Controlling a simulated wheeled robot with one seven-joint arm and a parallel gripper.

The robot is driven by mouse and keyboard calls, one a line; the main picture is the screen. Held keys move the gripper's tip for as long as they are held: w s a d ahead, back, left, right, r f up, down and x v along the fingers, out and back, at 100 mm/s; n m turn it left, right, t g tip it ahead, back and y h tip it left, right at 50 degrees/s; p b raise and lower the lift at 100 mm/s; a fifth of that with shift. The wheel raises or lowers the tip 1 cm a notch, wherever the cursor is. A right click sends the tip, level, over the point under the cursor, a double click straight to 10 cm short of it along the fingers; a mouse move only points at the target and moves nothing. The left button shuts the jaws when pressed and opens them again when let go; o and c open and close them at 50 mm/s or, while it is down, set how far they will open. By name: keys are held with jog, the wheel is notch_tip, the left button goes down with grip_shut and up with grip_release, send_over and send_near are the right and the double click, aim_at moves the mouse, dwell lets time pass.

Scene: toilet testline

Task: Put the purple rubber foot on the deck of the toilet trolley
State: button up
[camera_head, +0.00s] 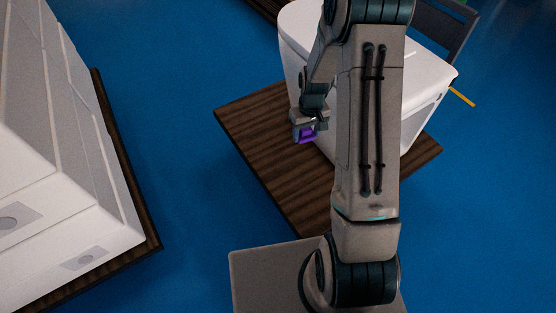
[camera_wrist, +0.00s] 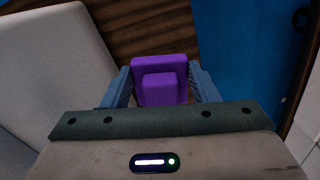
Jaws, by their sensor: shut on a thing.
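The purple rubber foot (camera_wrist: 160,75) is a small block with a raised square part, held between the two fingers of my gripper (camera_wrist: 162,85) in the wrist view. In the head view the foot (camera_head: 306,134) shows just below my gripper (camera_head: 304,128). My gripper is shut on it, above the wooden deck (camera_head: 262,130) of the toilet trolley. The deck is dark brown planking and also shows behind the foot in the wrist view (camera_wrist: 140,25). The foot's height above the deck is hard to tell.
A white toilet (camera_head: 296,40) stands on the trolley deck, partly hidden by my arm. The deck's left and front parts are bare. Large white units (camera_head: 60,180) stand on another dark wooden base at the left. Blue floor (camera_head: 180,130) lies between.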

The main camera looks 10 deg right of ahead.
jog(key=s+d+f+n+b, duration=0.1)
jog(key=d+f+b, duration=0.2)
jog(key=f+b, duration=0.65)
jog(key=s+d+f+n+b, duration=0.1)
jog(key=d+f+b, duration=0.25)
jog(key=f, duration=1.15)
jog(key=b, duration=0.4)
send_over(294, 173)
jog(key=shift+n, duration=0.3)
notch_tip(294, 173, down, 7)
jog(key=shift+s+r, duration=0.15)
jog(key=shift+r, duration=0.05)
jog(key=shift+f+b, duration=0.8)
jog(key=shift+f, duration=1.1)
jog(key=shift+f, duration=0.2)
jog(key=o, duration=1)
jog(key=shift+o, duration=0.2)
jog(key=shift+r, duration=0.1)
